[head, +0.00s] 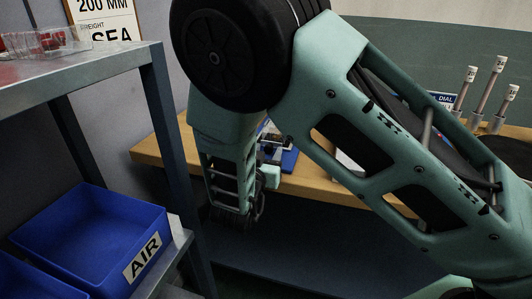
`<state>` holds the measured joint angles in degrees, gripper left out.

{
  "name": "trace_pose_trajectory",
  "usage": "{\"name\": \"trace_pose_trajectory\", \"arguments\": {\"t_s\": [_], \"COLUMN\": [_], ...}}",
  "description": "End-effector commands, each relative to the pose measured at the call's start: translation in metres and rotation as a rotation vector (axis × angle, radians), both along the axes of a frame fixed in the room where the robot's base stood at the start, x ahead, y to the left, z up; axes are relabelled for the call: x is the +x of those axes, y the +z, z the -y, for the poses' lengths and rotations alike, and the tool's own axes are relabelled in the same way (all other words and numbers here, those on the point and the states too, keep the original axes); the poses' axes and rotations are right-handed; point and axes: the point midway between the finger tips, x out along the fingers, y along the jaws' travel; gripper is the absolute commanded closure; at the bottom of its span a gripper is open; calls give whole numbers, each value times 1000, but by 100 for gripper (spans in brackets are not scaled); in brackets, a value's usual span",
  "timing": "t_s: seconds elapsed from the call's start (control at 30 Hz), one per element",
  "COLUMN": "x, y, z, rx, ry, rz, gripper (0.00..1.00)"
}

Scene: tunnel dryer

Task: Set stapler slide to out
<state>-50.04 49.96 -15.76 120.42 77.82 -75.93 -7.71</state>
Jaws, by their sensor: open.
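A small blue item with dark and metallic parts (288,158) sits on the wooden bench behind my arm. It may be the stapler, but it is partly covered by my arm and too small to make out. I cannot tell where its slide stands. My arm bends down from its large black joint, and my gripper (238,212) is at the lower end, in front of the bench's front edge and left of the blue item. My gripper is open; its fingertips are hard to make out, and I see nothing held.
A grey metal shelf (80,72) stands close at left, with a clear tray of red items (42,42) on top and a blue bin marked AIR (75,236) below. The wooden bench (312,183) runs behind my arm. Several metal posts (490,82) stand at right.

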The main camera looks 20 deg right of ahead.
Motion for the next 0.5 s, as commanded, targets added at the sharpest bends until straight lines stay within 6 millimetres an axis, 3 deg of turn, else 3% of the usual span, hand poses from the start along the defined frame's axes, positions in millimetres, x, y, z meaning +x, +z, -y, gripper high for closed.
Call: {"name": "trace_pose_trajectory", "arguments": {"t_s": [0.17,0.33,0.5], "x": [0,0,-2], "y": [0,0,0], "z": [0,0,-2], "rx": [0,0,1], "ry": [0,0,1], "rz": [0,0,-1], "gripper": [56,97,100]}}
